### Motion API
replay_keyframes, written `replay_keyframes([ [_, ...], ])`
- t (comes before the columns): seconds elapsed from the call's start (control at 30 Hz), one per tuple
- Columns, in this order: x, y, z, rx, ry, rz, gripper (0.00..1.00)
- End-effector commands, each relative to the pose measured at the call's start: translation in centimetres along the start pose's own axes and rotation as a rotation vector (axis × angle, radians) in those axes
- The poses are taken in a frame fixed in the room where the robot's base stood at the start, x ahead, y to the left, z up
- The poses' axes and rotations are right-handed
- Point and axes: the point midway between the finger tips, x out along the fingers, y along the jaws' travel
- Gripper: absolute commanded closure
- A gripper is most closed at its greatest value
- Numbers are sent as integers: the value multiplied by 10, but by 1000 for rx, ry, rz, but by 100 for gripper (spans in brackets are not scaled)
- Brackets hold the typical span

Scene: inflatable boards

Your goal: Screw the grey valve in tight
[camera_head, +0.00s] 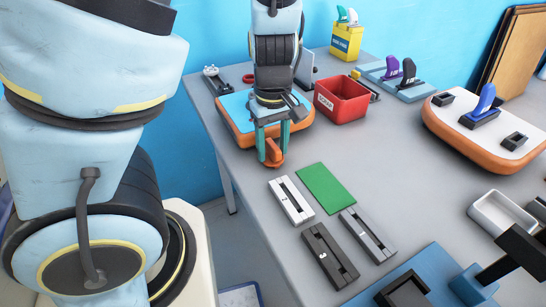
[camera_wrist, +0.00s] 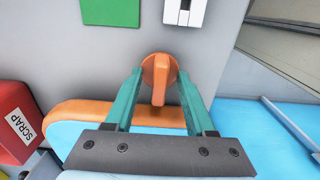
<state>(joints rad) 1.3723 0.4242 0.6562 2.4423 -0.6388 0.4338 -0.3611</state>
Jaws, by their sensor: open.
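My gripper (camera_head: 272,148) points down at the front edge of the blue-topped, orange-sided board (camera_head: 235,120). Its teal fingers are open. An orange round piece with a raised bar (camera_head: 272,160) is at the fingertips; in the wrist view this orange piece (camera_wrist: 159,90) shows between the fingers, with gaps at the sides. The board's orange side (camera_wrist: 75,108) also shows in the wrist view, below the fingertips. I cannot make out a clearly grey valve; my wrist hides part of the board, and a grey upright part (camera_head: 307,70) shows only partly behind it.
A red SCRAP bin (camera_head: 342,100) stands close right of my gripper. A white-topped board with a blue valve (camera_head: 485,101) is at the right. A blue rack (camera_head: 395,83) holds purple and black valves. Slotted blocks (camera_head: 331,255) and a green card (camera_head: 326,187) lie in front.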

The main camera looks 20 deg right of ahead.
Motion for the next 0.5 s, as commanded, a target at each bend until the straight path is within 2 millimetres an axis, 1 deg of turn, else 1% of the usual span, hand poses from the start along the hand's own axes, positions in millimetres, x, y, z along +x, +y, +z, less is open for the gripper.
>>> replay_keyframes([
  [0.2, 0, 0, 0, 0, 0, 0, 46],
  [0.5, 0, 0, 0, 1, 0, 0, 80],
])
